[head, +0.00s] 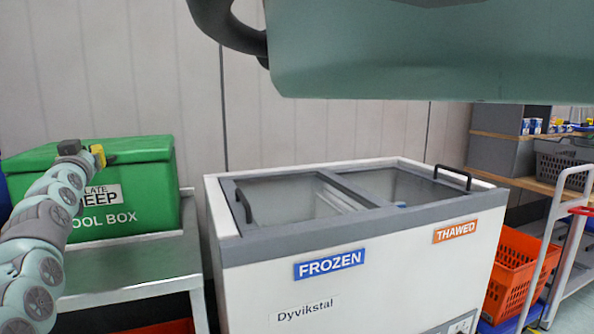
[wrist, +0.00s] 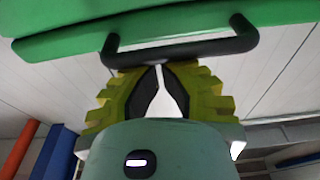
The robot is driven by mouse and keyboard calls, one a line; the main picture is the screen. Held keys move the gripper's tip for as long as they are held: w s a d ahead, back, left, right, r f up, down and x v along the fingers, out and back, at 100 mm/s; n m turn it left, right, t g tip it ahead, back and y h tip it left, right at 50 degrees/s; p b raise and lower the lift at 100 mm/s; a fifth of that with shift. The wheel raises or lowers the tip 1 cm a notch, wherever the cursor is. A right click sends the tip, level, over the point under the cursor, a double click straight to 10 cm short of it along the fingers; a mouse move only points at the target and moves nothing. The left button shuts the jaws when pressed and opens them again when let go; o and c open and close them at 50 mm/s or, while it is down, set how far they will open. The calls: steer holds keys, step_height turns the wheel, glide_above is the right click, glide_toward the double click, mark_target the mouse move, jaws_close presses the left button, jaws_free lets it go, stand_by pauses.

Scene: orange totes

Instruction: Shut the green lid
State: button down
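The green cool box (head: 125,205) stands on a metal table at the left of the head view. Its green lid (head: 100,152) lies over the top and looks down or nearly down; I cannot tell if it is fully seated. In the wrist view the lid (wrist: 60,30) fills the top, with a black bar handle (wrist: 185,50) on it. My gripper (wrist: 158,68) has its yellow fingertips almost together, right at the handle bar and touching or nearly touching it. The fingers do not appear to wrap the bar. In the head view my gripper (head: 97,156) is at the lid's front edge.
A white chest freezer (head: 390,285) with grey-framed sliding glass stands right of the metal table (head: 130,270). An orange basket (head: 515,265) and a white trolley (head: 550,245) stand at the far right. A large pale green part hangs across the top of the head view.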

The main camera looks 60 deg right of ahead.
steer(key=shift+f, duration=0.25)
steer(key=r+p, duration=0.1)
steer(key=r, duration=0.1)
steer(key=r+p, duration=0.1)
steer(key=r, duration=0.1)
steer(key=shift+w+d+r+p, duration=0.1)
steer(key=shift+w+r+p, duration=0.1)
steer(key=shift+p, duration=0.1)
steer(key=shift+d+b, duration=0.15)
steer(key=shift+b, duration=0.15)
steer(key=shift+s, duration=0.2)
steer(key=b+v, duration=0.2)
steer(key=v, duration=0.7)
steer(key=shift+a, duration=0.25)
steer(key=shift+s+r, duration=0.15)
steer(key=shift+r, duration=0.05)
